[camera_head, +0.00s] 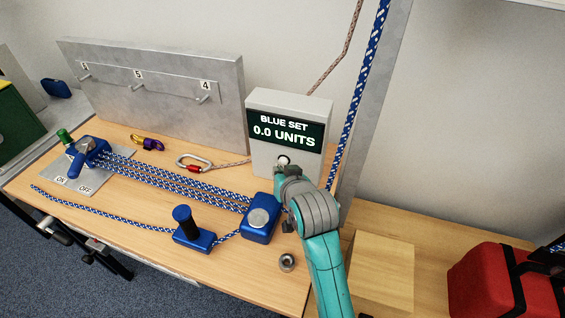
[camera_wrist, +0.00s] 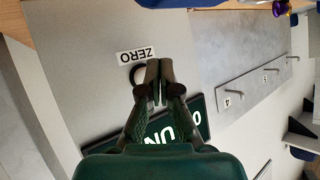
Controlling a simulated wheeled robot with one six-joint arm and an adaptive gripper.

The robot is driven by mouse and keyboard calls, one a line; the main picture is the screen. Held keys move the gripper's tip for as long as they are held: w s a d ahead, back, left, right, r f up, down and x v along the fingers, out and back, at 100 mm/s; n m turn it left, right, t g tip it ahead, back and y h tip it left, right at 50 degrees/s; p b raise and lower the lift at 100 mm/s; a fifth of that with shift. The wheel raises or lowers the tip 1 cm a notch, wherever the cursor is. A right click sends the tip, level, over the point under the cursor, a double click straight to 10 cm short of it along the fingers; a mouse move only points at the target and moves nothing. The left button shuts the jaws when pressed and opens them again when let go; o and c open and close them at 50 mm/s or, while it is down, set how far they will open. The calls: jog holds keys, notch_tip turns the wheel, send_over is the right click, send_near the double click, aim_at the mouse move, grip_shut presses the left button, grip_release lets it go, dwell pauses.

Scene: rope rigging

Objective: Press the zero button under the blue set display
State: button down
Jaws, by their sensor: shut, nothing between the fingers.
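The blue set display (camera_head: 286,131) reads "BLUE SET 0.0 UNITS" on a grey box at the back of the bench. The zero button (camera_head: 284,160) is a small round knob low on the box front. In the wrist view, the ZERO label (camera_wrist: 137,54) is clear, and the dark ring of the button (camera_wrist: 137,75) shows partly, beside and behind my fingers. My gripper (camera_wrist: 153,66) is shut and empty, its fingertips close to the button. I cannot tell whether they touch it. In the head view my gripper (camera_head: 281,170) is at the box's lower front, partly hiding it.
A blue pulley block (camera_head: 259,222) and blue cleat (camera_head: 193,238) with rope lie left of my arm. A red-gated carabiner (camera_head: 193,163) lies left of the box. A metal plate with numbered pegs (camera_head: 138,82) stands behind. A metal nut (camera_head: 287,262) lies near the front edge.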

jog(key=shift+s+a, duration=0.3)
jog(key=shift+s, duration=0.45)
jog(key=shift+s+a, duration=0.35)
jog(key=shift+s, duration=0.45)
jog(key=shift+s+a, duration=0.3)
jog(key=shift+s, duration=0.45)
